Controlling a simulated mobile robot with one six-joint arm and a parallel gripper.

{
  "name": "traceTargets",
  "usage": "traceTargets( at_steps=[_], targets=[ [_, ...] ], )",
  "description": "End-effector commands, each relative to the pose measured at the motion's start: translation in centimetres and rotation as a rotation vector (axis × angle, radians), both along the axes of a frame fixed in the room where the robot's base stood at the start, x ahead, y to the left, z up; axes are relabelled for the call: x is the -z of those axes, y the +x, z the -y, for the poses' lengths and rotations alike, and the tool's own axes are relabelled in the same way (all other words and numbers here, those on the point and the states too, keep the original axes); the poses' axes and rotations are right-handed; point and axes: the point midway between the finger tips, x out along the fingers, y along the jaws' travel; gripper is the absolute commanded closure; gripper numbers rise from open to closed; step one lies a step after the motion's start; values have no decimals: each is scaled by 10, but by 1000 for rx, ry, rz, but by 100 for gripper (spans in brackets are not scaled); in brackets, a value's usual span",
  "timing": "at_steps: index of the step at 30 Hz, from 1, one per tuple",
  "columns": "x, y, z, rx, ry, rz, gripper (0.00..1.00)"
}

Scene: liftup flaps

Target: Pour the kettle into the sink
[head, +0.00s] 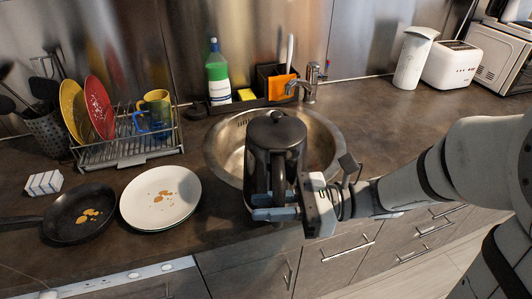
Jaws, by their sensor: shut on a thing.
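A dark kettle (274,141) with a lid and a black handle stands upright in the picture, in front of the round metal sink (322,131).
A dish rack (127,152) with plates and mugs stands at the left. A white plate (160,198) and a frying pan (80,214) lie at the front left. A green-white bottle (217,78) and a caddy stand behind the sink. The counter (384,108) right of the sink is clear.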

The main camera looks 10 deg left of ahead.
Motion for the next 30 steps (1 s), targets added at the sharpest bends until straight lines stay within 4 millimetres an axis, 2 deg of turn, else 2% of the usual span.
traceTargets(
  at_steps=[15,30],
  targets=[
    [1,-4,-15,-1,-1,-17,100],
    [-9,-3,-17,-1,-11,-58,100]
  ],
)
